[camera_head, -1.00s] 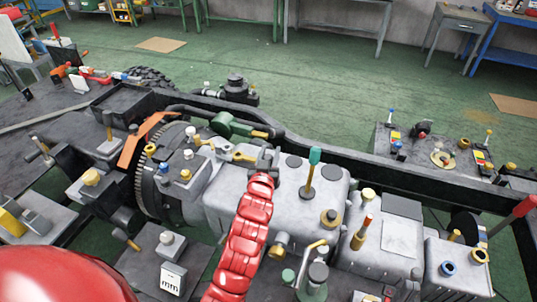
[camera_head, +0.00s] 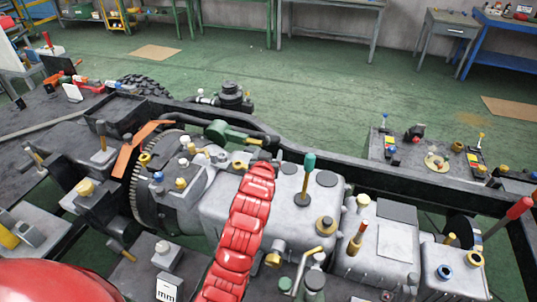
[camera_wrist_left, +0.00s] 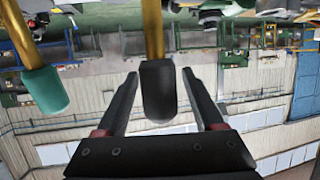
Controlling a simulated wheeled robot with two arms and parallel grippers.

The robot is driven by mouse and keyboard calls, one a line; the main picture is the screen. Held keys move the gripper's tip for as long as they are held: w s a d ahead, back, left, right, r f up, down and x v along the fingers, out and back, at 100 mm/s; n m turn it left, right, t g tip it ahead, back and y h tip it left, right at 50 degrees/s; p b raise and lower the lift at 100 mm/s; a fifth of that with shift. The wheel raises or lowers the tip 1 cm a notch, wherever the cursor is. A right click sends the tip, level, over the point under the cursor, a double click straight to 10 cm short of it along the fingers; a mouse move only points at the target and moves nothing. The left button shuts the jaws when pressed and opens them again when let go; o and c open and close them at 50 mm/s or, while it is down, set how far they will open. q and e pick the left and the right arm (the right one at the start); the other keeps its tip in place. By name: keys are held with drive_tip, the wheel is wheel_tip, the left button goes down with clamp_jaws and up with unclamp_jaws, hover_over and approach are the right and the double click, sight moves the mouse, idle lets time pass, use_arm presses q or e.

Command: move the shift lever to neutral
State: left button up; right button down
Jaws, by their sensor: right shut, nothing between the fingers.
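My left gripper (camera_head: 266,160) is at the end of the red arm, over the grey gearbox housing (camera_head: 285,215). In the left wrist view its two fingers (camera_wrist_left: 160,74) stand apart on either side of a black knob (camera_wrist_left: 159,95) on a brass shaft (camera_wrist_left: 152,30). A gap shows beside the knob, so the fingers look open. In the head view the gripper hides this knob. A lever with a teal knob (camera_head: 310,161) stands upright just right of the gripper; this knob also shows at the left of the left wrist view (camera_wrist_left: 45,90). Which lever is the shift lever is unclear. My right gripper is not in view.
A toothed flywheel (camera_head: 140,195) and an orange bracket (camera_head: 135,145) lie left of the gearbox. A brass-and-orange lever (camera_head: 358,238) and a red-handled lever (camera_head: 510,215) stand to the right. A black frame rail (camera_head: 400,190) runs behind.

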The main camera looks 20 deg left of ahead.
use_arm(q)
drive_tip(key=shift+s, duration=0.1)
drive_tip(key=p+v, duration=1.2)
drive_tip(key=v, duration=0.5)
idle(0.4)
